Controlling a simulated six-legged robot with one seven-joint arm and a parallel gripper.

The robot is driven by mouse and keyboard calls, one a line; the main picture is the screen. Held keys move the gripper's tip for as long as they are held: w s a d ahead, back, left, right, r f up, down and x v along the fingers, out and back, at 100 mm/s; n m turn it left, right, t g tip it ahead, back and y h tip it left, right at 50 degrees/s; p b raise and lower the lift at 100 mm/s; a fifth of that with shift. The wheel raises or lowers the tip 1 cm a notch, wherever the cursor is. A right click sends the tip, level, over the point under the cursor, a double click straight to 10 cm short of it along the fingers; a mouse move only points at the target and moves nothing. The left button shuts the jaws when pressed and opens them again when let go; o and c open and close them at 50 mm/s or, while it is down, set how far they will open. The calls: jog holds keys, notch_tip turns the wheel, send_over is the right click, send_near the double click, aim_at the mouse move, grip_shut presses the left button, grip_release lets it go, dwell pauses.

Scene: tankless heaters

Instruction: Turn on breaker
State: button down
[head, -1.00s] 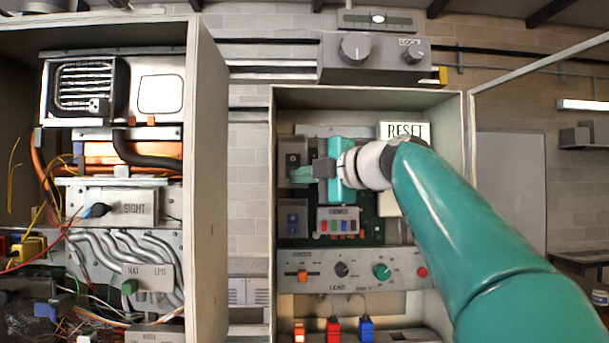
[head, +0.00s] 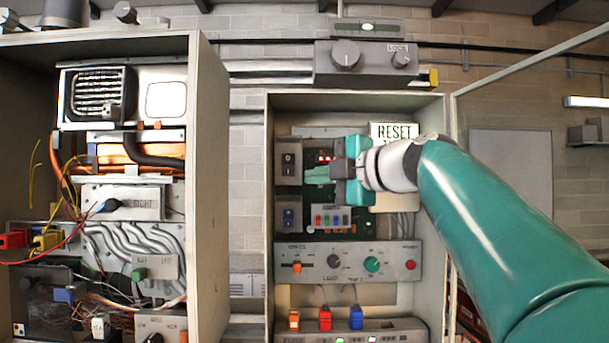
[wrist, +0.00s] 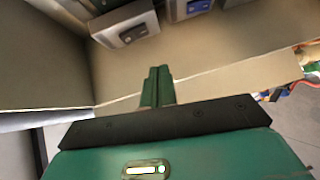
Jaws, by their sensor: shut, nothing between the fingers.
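A grey switch box with a black rocker (head: 288,160) is at the upper left inside the open right cabinet. A blue rocker switch (head: 289,218) is below it. I cannot tell for certain which is the breaker, nor read the rocker's position. In the wrist view, the black-rocker box (wrist: 128,27) and blue switch (wrist: 197,6) show at the top. My gripper (head: 317,174) is in front of the panel, its green fingertips just right of the black-rocker box, apparently apart from it. In the wrist view the fingers (wrist: 157,85) are together and empty.
The left cabinet (head: 205,190) has loose wires and pipes. A control strip with knobs (head: 345,262) lies below my gripper. A RESET sign (head: 394,131) is behind my wrist. Small red lights (head: 326,157) glow beside my fingers. The right cabinet's side walls bound the space.

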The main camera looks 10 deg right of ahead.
jog(key=shift+f+v, duration=0.25)
jog(key=shift+v, duration=0.9)
jog(key=shift+f+v, duration=0.25)
jog(key=shift+v, duration=0.85)
jog(key=shift+d, duration=0.1)
jog(key=s+a+f+m+g+h, duration=0.1)
jog(key=s+f+m, duration=0.6)
jog(key=f, duration=0.8)
jog(key=s+a+f+m+g+h, duration=0.1)
jog(key=s+f+m+g+h, duration=0.3)
jog(key=f, duration=1.2)
jog(key=s+a+f+m+g+h, duration=0.1)
jog(key=s+f+m+g+h, duration=0.2)
jog(key=s+f+m, duration=0.7)
notch_tip(320, 180, down, 6)
jog(key=m+h, duration=0.1)
jog(key=m, duration=0.1)
jog(key=shift+s+r+m+h, duration=0.2)
jog(key=shift+r+m+h, duration=0.1)
jog(key=shift+m, duration=0.1)
